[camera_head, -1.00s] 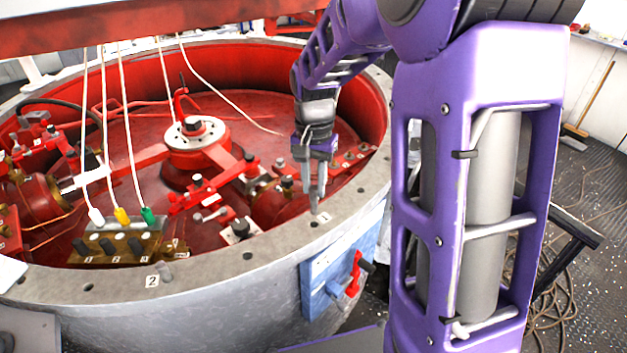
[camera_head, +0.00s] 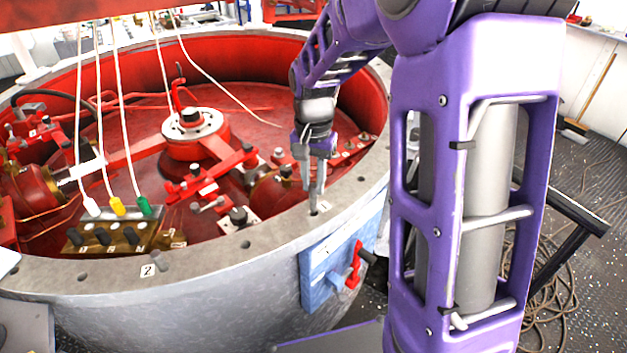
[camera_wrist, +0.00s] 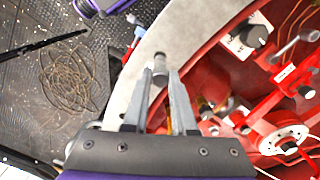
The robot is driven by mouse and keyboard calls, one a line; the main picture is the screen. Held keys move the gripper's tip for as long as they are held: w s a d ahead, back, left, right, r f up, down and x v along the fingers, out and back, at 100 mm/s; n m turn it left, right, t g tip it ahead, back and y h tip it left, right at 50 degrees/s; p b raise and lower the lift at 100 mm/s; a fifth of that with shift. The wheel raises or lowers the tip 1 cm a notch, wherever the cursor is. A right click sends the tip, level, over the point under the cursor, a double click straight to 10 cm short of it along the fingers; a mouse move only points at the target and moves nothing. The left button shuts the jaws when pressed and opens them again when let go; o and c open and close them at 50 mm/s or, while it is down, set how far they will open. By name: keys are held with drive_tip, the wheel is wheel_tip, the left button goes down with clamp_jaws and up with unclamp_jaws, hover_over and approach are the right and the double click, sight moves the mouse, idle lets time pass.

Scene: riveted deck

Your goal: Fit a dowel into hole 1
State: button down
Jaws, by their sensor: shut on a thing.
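My gripper (camera_head: 314,188) points down over the flat grey rim (camera_head: 205,252) of the round red-lined housing. Its fingers are shut on a short grey dowel, which shows between the fingertips in the wrist view (camera_wrist: 160,66). In the head view the fingertips are close above the rim beside the label 1 (camera_head: 325,206). Hole 1 is hidden by the fingers and dowel, so I cannot tell how far the dowel is in.
Open holes (camera_head: 246,244) show along the rim. A brass block (camera_head: 115,237) with white, yellow and green plugs sits inside the housing. A blue box with a red handle (camera_head: 354,266) is on the outer wall. A coiled cable (camera_wrist: 72,80) lies on the floor.

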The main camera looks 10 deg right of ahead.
drive_tip(key=shift+f+b, duration=1.1)
drive_tip(key=shift+f, duration=0.65)
idle(0.5)
drive_tip(key=c, duration=0.6)
unclamp_jaws()
drive_tip(key=shift+c, duration=0.2)
drive_tip(key=shift+r, duration=0.1)
wheel_tip(320, 180, up, 12)
drive_tip(key=shift+f+p, duration=0.1)
drive_tip(key=shift+p, duration=1.1)
